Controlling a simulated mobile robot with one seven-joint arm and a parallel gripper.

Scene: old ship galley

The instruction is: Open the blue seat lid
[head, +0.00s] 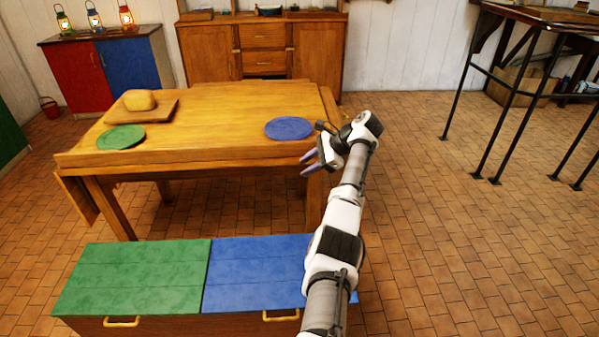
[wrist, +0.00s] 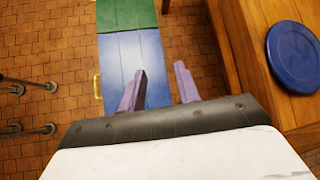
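The blue seat lid (head: 252,272) lies flat and shut on a wooden bench, beside the green lid (head: 138,277). My arm hides part of its right side in the head view. A yellow handle (head: 281,316) sits at its front edge. In the wrist view the blue lid (wrist: 128,58) lies below and beyond the fingers, with its yellow handle (wrist: 97,86) at its left edge. My gripper (head: 305,163) is up near the table's right front corner, apart from the lid. Its two purple fingers (wrist: 160,78) are spread with nothing between them.
A wooden table (head: 200,140) stands behind the bench, holding a blue plate (head: 289,128), a green plate (head: 121,138) and a loaf on a board (head: 150,113). A tall black-legged table (head: 515,95) stands at the back right. The tiled floor on the right is clear.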

